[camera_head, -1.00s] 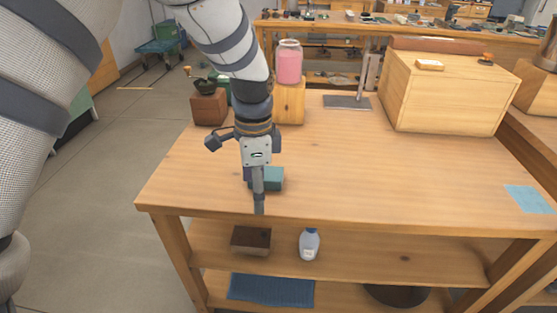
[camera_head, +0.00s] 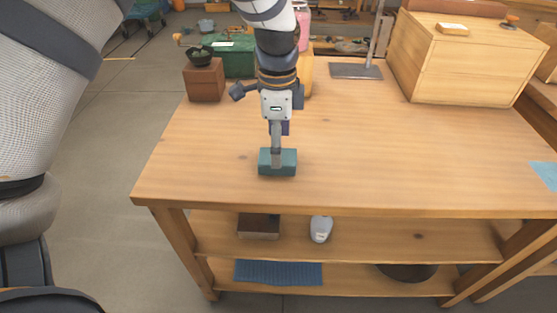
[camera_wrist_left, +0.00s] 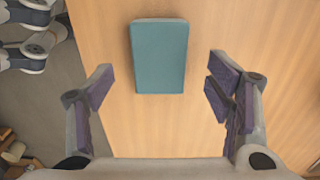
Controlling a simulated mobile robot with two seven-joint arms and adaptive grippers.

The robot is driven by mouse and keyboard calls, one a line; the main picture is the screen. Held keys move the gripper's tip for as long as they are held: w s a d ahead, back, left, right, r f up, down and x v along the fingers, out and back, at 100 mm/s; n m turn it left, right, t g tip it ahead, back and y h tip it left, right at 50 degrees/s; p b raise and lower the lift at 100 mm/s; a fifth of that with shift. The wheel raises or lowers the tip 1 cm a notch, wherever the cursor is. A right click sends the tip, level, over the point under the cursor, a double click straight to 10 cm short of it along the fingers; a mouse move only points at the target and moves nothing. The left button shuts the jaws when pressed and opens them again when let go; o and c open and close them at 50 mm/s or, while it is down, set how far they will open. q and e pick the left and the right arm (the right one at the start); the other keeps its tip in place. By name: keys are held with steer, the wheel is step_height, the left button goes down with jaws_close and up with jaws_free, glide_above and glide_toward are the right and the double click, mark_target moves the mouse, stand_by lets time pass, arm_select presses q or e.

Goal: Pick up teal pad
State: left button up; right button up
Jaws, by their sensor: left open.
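The teal pad (camera_head: 290,162) is a small rectangular block on the wooden table (camera_head: 380,150), near its front left part. My left gripper (camera_head: 277,160) points down over it and hides part of it in the head view. In the left wrist view the pad (camera_wrist_left: 160,55) lies ahead between the lines of the two spread fingers, with clear gaps on both sides. The left gripper is open and empty. I cannot tell the exact height between the fingertips and the pad. My right gripper is not in view.
A brown block with a dark bowl (camera_head: 204,80) stands at the table's back left. A metal stand (camera_head: 357,71) and a large wooden box (camera_head: 450,62) stand at the back right. A light blue sheet (camera_head: 546,174) lies at the right. The table's middle is clear.

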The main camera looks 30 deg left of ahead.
arm_select(q)
step_height(320, 180, down, 4)
steer(key=shift+r, duration=0.25)
steer(key=c, duration=1.1)
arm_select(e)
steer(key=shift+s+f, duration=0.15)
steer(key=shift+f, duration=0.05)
arm_select(q)
steer(key=shift+r, duration=0.1)
steer(key=shift+c, duration=0.2)
